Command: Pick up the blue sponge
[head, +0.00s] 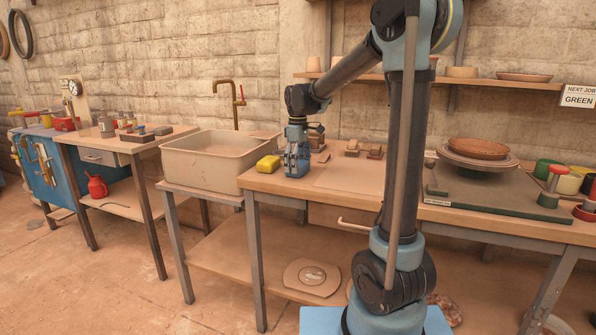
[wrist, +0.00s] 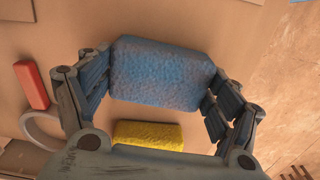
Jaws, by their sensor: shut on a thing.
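The blue sponge (wrist: 160,68) lies between the two fingers of my gripper (wrist: 155,88) in the wrist view. Both fingers press on its short sides, so my gripper is shut on it. In the head view my gripper (head: 297,163) points down at the left end of the wooden bench, low over the top. There the blue sponge cannot be told apart from the bluish fingers. I cannot tell whether the sponge touches the bench. A yellow sponge (wrist: 148,134) lies close by in the wrist view; it also shows left of my gripper in the head view (head: 268,164).
A beige sink (head: 212,157) with a brass tap stands left of the bench (head: 275,184). Small wooden blocks (head: 352,147) lie right of my gripper. A wheel with a brown dish (head: 478,149) and colored pots stand farther right. The bench middle is mostly clear.

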